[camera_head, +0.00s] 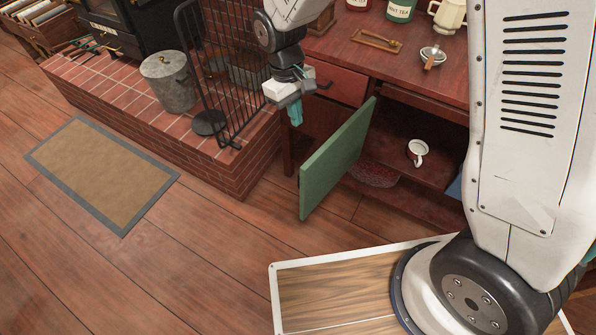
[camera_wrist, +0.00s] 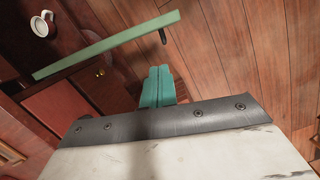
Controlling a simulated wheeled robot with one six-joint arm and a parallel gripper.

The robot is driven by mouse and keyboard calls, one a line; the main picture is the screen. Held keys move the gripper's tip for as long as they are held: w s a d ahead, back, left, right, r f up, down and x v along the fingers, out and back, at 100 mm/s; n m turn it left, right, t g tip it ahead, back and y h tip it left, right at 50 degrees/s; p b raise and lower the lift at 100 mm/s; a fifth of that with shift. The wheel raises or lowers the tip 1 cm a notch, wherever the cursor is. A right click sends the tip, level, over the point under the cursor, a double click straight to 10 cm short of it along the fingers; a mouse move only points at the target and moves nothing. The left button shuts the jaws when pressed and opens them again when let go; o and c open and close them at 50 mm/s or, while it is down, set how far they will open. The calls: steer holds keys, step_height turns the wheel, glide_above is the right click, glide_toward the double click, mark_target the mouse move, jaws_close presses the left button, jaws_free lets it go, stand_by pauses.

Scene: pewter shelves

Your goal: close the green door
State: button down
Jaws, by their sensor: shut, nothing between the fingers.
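The green door (camera_head: 337,160) of the low wooden cabinet stands open, swung out from the cabinet front over the floor. In the wrist view, the door (camera_wrist: 110,45) shows as a narrow green edge with a dark handle (camera_wrist: 163,36) on its face. My gripper (camera_head: 295,113) has teal fingers, shut and empty. It is to the left of the door, near the red drawer and the brick hearth, apart from the door. In the wrist view, the fingertips (camera_wrist: 158,72) point toward the floor just beside the door, on its handle side.
A white mug (camera_head: 418,152) sits inside the open cabinet (camera_head: 435,120). A red drawer front (camera_head: 338,83) is left of the opening. The brick hearth (camera_head: 225,175) with a black fire screen (camera_head: 205,75) and metal bucket (camera_head: 168,82) stands left. The wooden floor before the door is clear.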

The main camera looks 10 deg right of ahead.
steer(key=a+f+n, duration=0.1)
steer(key=a+f, duration=0.3)
steer(key=f, duration=0.4)
steer(key=s+d+f, duration=0.4)
steer(key=f, duration=0.6)
steer(key=shift+s, duration=0.25)
